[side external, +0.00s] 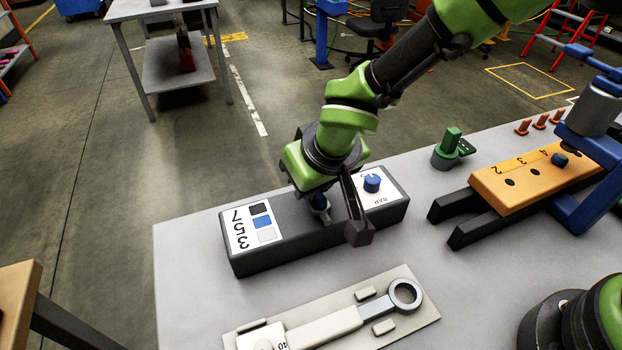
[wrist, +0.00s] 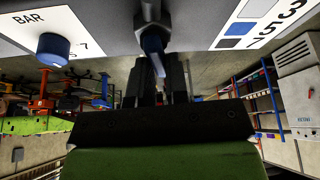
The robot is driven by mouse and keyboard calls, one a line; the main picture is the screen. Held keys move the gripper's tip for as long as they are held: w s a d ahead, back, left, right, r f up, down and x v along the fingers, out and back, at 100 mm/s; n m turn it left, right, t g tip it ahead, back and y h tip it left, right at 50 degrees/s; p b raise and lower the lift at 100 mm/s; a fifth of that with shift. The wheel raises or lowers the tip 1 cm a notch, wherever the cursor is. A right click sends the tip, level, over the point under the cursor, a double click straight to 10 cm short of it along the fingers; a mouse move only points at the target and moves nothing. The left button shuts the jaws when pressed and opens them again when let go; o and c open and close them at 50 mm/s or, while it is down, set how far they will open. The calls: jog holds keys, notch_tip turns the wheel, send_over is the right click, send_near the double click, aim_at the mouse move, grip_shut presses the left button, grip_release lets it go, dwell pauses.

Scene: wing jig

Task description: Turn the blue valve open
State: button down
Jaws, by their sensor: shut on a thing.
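The blue valve (side external: 319,201) is on the dark grey box (side external: 275,252), mostly hidden by my gripper (side external: 343,215) in the side external view. In the wrist view the valve (wrist: 153,42) shows as a blue part with a paler stem, coming from the box between the dark fingers of my gripper (wrist: 160,78). My gripper is shut on it. The exact finger contact and the valve's turn angle are hard to make out. A round blue knob (side external: 372,183) sits on a white label reading BAR, to the right of the valve; the wrist view shows this knob (wrist: 53,47) too.
A label with coloured squares (side external: 250,228) and 3, 5, 7 marks the box's left end. In front lies a torque wrench (side external: 350,322) on a pale plate. An orange numbered block (side external: 535,180), a green part (side external: 450,148) and orange pegs (side external: 540,122) stand right.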

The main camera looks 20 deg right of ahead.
jog(key=shift+s+d+f+m+h, duration=0.1)
jog(key=shift+d+m+h, duration=0.1)
jog(key=shift+m, duration=0.25)
jog(key=shift+d+f+m+h, duration=0.1)
jog(key=shift+m+h, duration=0.1)
jog(key=shift+m, duration=0.25)
jog(key=shift+s, duration=0.1)
jog(key=c, duration=1.1)
grip_release()
jog(key=shift+a, duration=0.1)
jog(key=shift+r, duration=0.15)
jog(key=shift+r, duration=0.25)
jog(key=v, duration=0.9)
jog(key=shift+r, duration=0.1)
